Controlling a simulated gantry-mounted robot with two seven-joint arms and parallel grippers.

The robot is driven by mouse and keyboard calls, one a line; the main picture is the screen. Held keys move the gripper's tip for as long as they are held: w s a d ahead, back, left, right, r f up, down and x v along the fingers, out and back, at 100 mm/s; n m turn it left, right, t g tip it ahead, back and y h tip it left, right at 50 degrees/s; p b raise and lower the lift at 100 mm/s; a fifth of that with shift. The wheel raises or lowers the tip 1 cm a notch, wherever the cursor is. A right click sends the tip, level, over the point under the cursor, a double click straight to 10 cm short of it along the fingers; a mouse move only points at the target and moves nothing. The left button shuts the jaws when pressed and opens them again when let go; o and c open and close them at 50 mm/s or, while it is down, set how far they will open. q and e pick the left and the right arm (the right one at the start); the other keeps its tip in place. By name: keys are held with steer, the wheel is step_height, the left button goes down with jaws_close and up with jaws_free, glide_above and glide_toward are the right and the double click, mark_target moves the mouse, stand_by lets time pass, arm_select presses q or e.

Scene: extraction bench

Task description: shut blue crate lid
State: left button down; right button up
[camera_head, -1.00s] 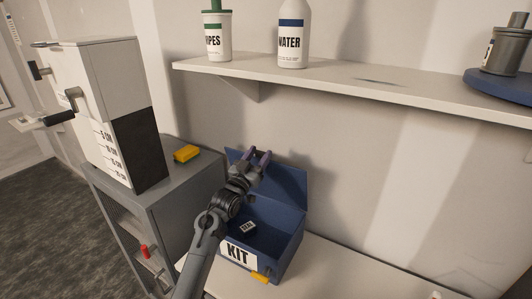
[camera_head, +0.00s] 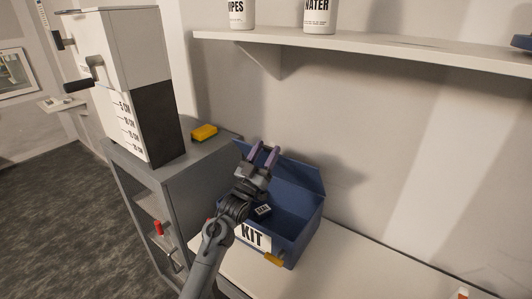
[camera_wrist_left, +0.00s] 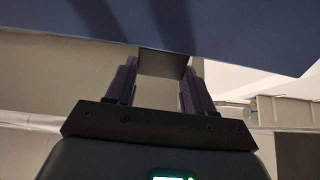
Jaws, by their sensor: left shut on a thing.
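The blue crate (camera_head: 303,237), with a white KIT label on its front, stands at the back of the bench. Its lid (camera_head: 298,180) is open, raised at the back near the wall. My left gripper (camera_head: 264,152) reaches over the crate to the lid's upper edge. In the left wrist view, the lid (camera_wrist_left: 235,30) spans the top, and the gripper (camera_wrist_left: 161,80) is shut on a dark tab (camera_wrist_left: 163,65) at the lid's edge. My right gripper is not in view.
A small labelled item (camera_head: 263,209) lies inside the crate. A yellow latch (camera_head: 273,260) is on the crate's front. A grey cabinet with a yellow block (camera_head: 204,132) stands left. A shelf (camera_head: 400,50) with bottles runs above. The bench right of the crate looks mostly clear.

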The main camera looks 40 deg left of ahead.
arm_select(q)
steer(key=shift+c, duration=2)
jaws_free()
steer(key=b+v, duration=0.1)
steer(key=v, duration=0.9)
steer(key=shift+s+f, duration=0.2)
steer(key=shift+s, duration=0.15)
